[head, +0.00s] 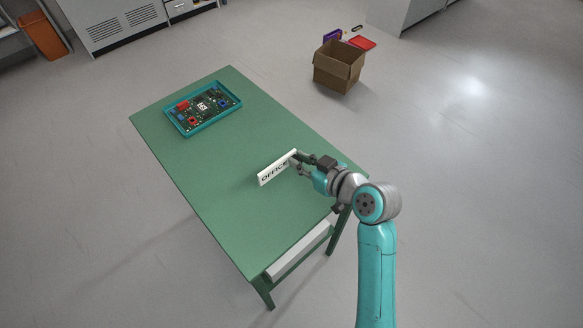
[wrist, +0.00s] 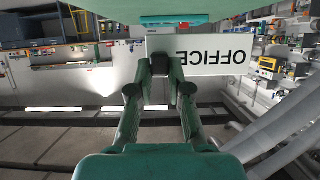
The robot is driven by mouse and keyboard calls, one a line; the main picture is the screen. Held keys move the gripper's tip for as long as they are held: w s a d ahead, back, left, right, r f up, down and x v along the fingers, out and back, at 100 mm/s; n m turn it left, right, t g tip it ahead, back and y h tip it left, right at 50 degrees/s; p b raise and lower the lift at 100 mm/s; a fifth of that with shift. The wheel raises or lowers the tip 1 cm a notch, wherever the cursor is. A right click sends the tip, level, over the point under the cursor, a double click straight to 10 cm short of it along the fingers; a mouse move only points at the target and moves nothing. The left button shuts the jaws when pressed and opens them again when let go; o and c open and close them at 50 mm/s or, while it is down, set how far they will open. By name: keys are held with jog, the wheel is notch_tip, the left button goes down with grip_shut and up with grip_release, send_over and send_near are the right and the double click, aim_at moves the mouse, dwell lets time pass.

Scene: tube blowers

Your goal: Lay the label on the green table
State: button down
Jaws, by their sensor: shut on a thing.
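The label (head: 275,170) is a white plate with the word OFFICE in black. It is over the right-middle part of the green table (head: 215,195) in the head view, standing on edge rather than flat. My gripper (head: 298,160) is shut on the label's right end. In the wrist view the label (wrist: 212,55) appears upside down, with its left part between my fingertips (wrist: 160,75). The green tabletop (wrist: 75,18) shows along the top of that view. I cannot tell whether the label's lower edge touches the table.
A teal tray (head: 215,123) with a circuit board lies at the table's far end. A white bar or box (head: 300,252) is under the table's near edge. A cardboard box (head: 338,68) stands on the floor beyond. The tabletop around the label is clear.

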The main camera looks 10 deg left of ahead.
jog(key=shift+f, duration=3.45)
jog(key=c, duration=1.1)
grip_release()
jog(key=shift+f, duration=0.1)
jog(key=shift+s+d+r, duration=0.1)
jog(key=shift+d+r, duration=0.1)
jog(key=shift+d, duration=0.05)
jog(key=v, duration=1.1)
jog(key=shift+s, duration=0.25)
jog(key=shift+d, duration=0.2)
